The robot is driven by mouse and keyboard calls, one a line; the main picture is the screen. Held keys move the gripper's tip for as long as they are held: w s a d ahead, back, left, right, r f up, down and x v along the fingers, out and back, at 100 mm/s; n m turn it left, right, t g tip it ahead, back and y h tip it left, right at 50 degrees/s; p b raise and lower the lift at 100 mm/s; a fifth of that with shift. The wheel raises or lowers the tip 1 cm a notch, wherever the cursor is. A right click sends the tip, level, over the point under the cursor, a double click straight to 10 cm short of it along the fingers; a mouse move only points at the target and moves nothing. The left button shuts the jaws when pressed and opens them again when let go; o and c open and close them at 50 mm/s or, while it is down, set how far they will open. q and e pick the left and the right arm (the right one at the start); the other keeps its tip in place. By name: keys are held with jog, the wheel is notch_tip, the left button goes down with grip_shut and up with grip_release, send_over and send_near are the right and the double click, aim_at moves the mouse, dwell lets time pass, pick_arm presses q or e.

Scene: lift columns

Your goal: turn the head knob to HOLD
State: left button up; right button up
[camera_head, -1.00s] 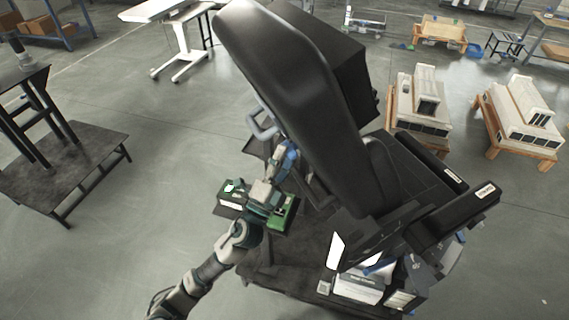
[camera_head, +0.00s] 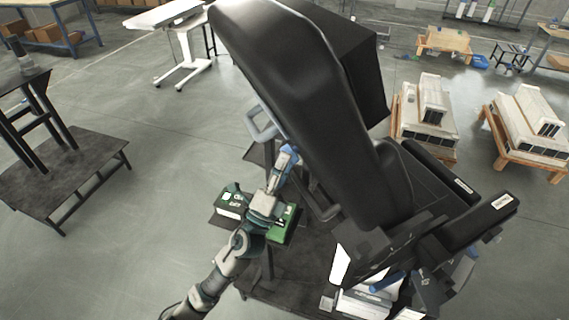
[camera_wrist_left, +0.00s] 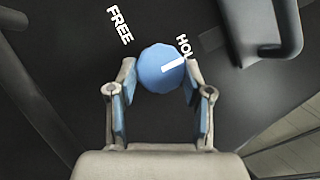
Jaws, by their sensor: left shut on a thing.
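The head knob (camera_wrist_left: 158,72) is a round blue knob with a white pointer bar, seen in the left wrist view on a black panel. The white bar points right and slightly up, toward the HOLD label. My left gripper (camera_wrist_left: 160,80) is shut on the knob, with a blue-padded finger on each side. In the head view my left gripper (camera_head: 288,155) reaches the black chair's (camera_head: 285,85) side; the knob is hidden there. My right gripper is not in view.
A grey handle (camera_head: 260,122) juts from the chair beside my left gripper. A green box (camera_head: 284,224) and a dark green box (camera_head: 232,200) lie under my left arm. White model-like units (camera_head: 428,120) on wooden stands are at the right.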

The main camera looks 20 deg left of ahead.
pick_arm(q)
jog(key=shift+f, duration=0.1)
jog(key=o, duration=1.2)
jog(key=shift+w+d, duration=0.1)
jog(key=shift+c, duration=0.2)
jog(key=shift+w, duration=0.1)
jog(key=shift+d, duration=0.1)
jog(key=v, duration=1.2)
jog(key=shift+f, duration=0.1)
